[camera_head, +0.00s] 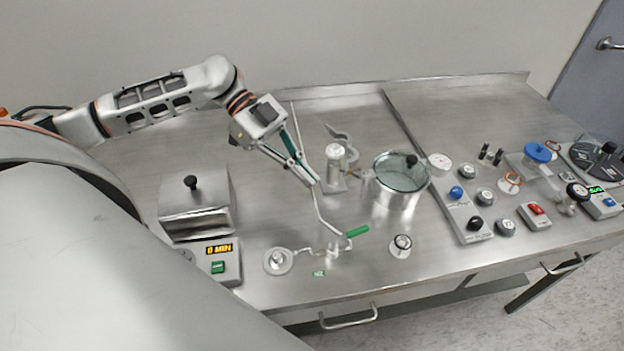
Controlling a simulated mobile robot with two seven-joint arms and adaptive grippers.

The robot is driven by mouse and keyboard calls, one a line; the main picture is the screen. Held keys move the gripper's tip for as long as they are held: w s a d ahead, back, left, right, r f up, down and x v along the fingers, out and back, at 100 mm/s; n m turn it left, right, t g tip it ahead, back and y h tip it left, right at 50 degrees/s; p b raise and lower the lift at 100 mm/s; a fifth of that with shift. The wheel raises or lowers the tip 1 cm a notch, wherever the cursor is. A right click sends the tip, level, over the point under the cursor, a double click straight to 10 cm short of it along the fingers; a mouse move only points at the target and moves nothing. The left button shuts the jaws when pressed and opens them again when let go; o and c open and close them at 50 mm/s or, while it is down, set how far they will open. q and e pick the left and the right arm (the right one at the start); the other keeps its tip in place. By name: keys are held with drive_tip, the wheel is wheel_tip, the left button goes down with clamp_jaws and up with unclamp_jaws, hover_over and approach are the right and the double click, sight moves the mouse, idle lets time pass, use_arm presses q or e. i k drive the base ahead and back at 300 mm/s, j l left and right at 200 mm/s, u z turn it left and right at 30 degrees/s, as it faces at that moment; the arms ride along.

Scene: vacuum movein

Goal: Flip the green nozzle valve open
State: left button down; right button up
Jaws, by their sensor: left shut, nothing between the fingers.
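The green nozzle valve handle (357,231) is a small green lever on a thin metal pipe near the front middle of the steel table. It points to the right and slightly up in the picture. A small green label (319,273) lies in front of it. My left gripper (314,183) comes in from the upper left and is shut and empty. Its fingertips are above and to the left of the green handle, apart from it, near the bent pipe (322,217). My right gripper does not show.
A glass-lidded pot (398,190) and a metal pump-like fitting (336,165) stand right of the gripper. A steel box (194,210) and timer (219,262) are at left. A control panel (461,200) is at right. A small round knob (401,244) sits right of the handle.

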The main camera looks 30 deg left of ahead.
sight(350, 236)
drive_tip(key=k+l, duration=0.75)
drive_tip(key=k, duration=0.1)
